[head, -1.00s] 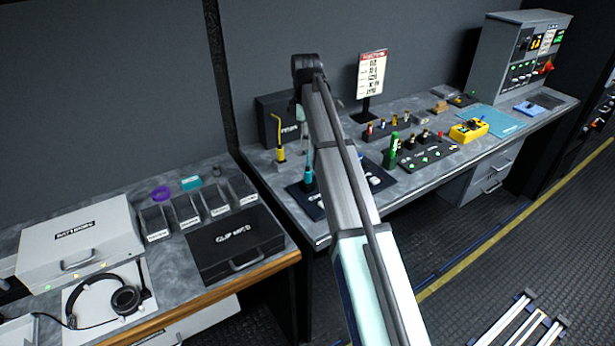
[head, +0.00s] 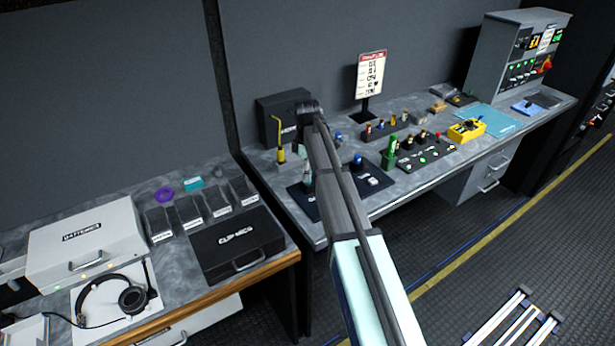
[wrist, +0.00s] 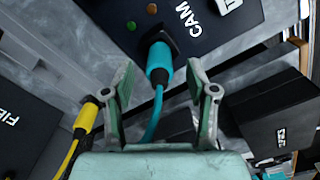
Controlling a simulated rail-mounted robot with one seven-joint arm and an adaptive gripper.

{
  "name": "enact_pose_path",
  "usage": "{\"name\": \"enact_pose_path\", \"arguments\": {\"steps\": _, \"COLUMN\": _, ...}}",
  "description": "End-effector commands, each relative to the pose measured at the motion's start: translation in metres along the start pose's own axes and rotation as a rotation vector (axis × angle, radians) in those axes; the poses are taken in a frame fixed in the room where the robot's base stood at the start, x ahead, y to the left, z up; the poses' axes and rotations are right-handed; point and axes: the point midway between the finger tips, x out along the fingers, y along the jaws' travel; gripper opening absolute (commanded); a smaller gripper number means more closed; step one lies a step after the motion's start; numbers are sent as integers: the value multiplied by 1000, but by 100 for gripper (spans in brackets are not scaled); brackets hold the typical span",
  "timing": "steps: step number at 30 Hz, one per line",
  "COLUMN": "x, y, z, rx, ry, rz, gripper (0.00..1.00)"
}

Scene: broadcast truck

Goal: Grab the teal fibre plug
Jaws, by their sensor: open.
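The teal fibre plug (wrist: 159,62) shows in the wrist view, with a teal cable trailing back toward my gripper. Its front end meets a dark block on the black panel marked CAM (wrist: 205,28). My gripper (wrist: 162,78) is open, with one finger on each side of the plug and cable. The fingers look apart from the plug; their exact depth against it is hard to tell.
A yellow plug (wrist: 86,117) with a yellow cable stands close to the left finger in the wrist view; it also shows in the head view (head: 281,152). A black box (head: 280,118) stands behind. A green bottle-shaped item (head: 390,150) and a control panel (head: 425,150) are to the right.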

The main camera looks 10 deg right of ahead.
Motion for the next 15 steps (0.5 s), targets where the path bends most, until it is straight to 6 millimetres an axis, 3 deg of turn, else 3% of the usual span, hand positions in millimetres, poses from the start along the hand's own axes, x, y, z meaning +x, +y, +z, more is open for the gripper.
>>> {"name": "enact_pose_path", "arguments": {"steps": 5, "x": 17, "y": 0, "z": 0, "rx": 0, "ry": 0, "rz": -1, "gripper": 58}}
{"name": "enact_pose_path", "arguments": {"steps": 12, "x": 19, "y": 0, "z": 0, "rx": 0, "ry": 0, "rz": 0, "gripper": 58}}
{"name": "enact_pose_path", "arguments": {"steps": 15, "x": 19, "y": 0, "z": 0, "rx": 0, "ry": 0, "rz": 0, "gripper": 22}}
